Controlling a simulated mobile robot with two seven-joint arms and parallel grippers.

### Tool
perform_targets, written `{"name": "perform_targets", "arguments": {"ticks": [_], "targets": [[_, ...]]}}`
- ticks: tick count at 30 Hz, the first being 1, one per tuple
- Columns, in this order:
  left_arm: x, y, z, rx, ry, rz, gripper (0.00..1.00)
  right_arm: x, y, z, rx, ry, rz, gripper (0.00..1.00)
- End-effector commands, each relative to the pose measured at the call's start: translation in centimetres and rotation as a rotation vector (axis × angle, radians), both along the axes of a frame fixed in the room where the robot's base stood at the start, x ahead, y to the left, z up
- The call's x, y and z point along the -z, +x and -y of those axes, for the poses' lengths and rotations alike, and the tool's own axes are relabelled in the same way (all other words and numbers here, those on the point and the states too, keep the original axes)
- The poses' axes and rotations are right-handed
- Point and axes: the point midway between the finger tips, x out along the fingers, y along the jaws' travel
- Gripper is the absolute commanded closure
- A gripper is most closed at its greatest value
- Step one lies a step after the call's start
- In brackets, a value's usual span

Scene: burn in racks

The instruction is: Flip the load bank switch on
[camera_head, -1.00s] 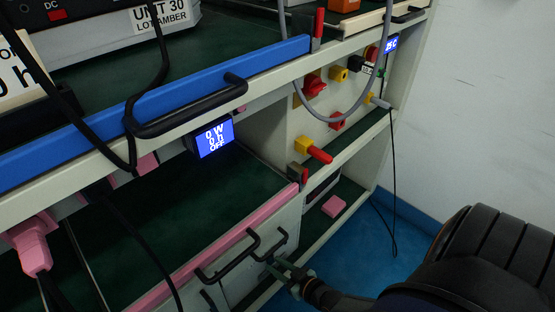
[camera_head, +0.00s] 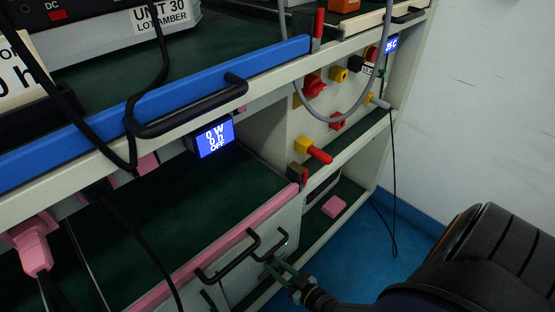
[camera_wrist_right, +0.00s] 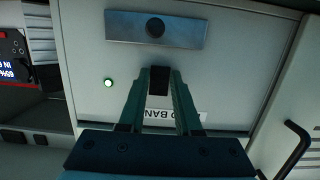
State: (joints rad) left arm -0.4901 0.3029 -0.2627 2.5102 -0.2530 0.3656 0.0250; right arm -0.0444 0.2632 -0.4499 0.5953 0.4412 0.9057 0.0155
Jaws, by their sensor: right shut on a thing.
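The load bank panel (camera_wrist_right: 230,75) is a pale grey face with an upside-down label (camera_wrist_right: 172,115), partly hidden by my fingers, on which "D BAN" can be read. The black load bank switch (camera_wrist_right: 159,80) sits between the fingertips of my right gripper (camera_wrist_right: 160,88), which is shut on it. In the head view my right gripper (camera_head: 272,264) is at the lower shelf's front panel, beside a black handle. A small green light (camera_wrist_right: 108,83) glows on the panel to the left of the switch. My left gripper is not in view.
Black handles (camera_head: 228,258) stick out close to my right gripper. A yellow-and-red lever (camera_head: 314,150) and a red knob stand on the control panel above. Black cables hang at left; blue floor is free at right.

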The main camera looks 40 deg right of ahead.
Motion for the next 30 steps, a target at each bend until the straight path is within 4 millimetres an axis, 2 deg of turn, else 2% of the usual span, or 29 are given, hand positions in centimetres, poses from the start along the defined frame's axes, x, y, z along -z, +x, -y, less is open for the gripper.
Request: {"name": "perform_targets", "arguments": {"ticks": [1,18,19,26,30], "targets": [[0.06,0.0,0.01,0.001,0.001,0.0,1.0,0.07,0.3,0.63,0.012,-0.005,0.008,1.0],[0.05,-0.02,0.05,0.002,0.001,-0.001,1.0,-0.14,0.02,0.39,0.002,0.004,0.05,1.0],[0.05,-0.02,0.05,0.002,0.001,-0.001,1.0,-0.15,0.01,0.39,0.002,0.004,0.05,0.65],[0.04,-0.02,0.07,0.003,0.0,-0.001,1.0,-0.1,-0.04,0.18,-0.002,0.005,0.048,0.39],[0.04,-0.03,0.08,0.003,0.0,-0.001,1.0,-0.06,-0.06,0.09,-0.004,0.005,0.047,0.38]]}}
